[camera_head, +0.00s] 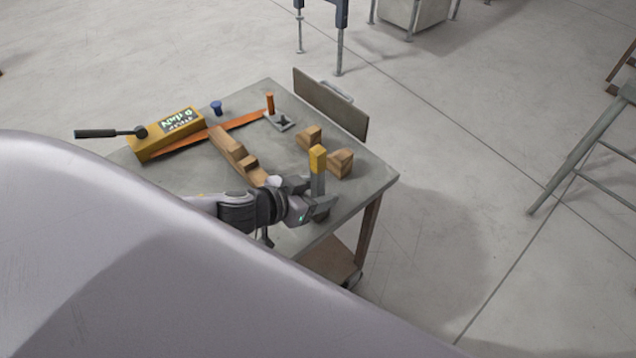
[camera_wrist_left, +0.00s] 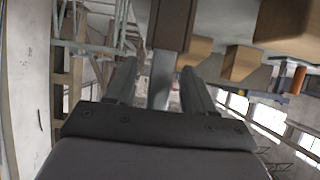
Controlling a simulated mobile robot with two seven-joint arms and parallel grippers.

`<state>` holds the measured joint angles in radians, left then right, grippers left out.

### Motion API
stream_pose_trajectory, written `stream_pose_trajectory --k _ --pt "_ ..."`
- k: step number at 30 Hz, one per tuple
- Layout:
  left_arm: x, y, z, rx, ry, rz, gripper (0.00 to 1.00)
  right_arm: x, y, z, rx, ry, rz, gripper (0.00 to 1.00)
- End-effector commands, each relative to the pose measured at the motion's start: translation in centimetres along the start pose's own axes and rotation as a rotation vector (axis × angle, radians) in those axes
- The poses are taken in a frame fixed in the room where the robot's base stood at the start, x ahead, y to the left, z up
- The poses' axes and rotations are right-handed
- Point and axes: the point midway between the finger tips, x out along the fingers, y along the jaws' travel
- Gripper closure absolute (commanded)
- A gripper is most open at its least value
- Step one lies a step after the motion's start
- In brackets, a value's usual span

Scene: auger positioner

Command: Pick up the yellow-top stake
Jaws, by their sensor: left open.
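The yellow-top stake (camera_head: 318,159) stands upright near the table's right front edge, with a yellow block-like top and a grey shaft. My left gripper (camera_head: 314,203) is at the stake's lower part, coming from the left. In the left wrist view, the grey shaft (camera_wrist_left: 161,80) lies between the two open fingers of the left gripper (camera_wrist_left: 158,88). Gaps seem to show beside the shaft, but I cannot tell whether a finger touches it. The stake's foot is hidden behind the gripper in the head view. My right gripper is not in view.
Wooden blocks (camera_head: 340,163) stand just behind the stake. A stepped wooden piece (camera_head: 228,146), a yellow box (camera_head: 168,137) with a black handle, an orange strip (camera_head: 240,122), a blue knob (camera_head: 216,107) and an orange-handled tool (camera_head: 270,105) occupy the grey table (camera_head: 365,187). A brown panel (camera_head: 330,104) edges the back right.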

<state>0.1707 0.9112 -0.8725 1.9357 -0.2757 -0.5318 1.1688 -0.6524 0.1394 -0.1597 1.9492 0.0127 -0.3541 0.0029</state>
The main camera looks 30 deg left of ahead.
Motion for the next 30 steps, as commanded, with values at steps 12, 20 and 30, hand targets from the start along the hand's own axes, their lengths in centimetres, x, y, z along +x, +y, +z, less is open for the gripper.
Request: stream_pose_trajectory --k 12,20,30 --pt "2.1 0.1 0.0 -0.001 -0.001 0.002 0.47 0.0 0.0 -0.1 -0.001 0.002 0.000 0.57" --pt "2.1 0.1 0.0 0.000 -0.001 0.002 1.00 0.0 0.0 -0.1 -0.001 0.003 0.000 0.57" --pt "2.0 0.0 -0.2 0.000 0.001 0.001 1.00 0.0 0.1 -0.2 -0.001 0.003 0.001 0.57"
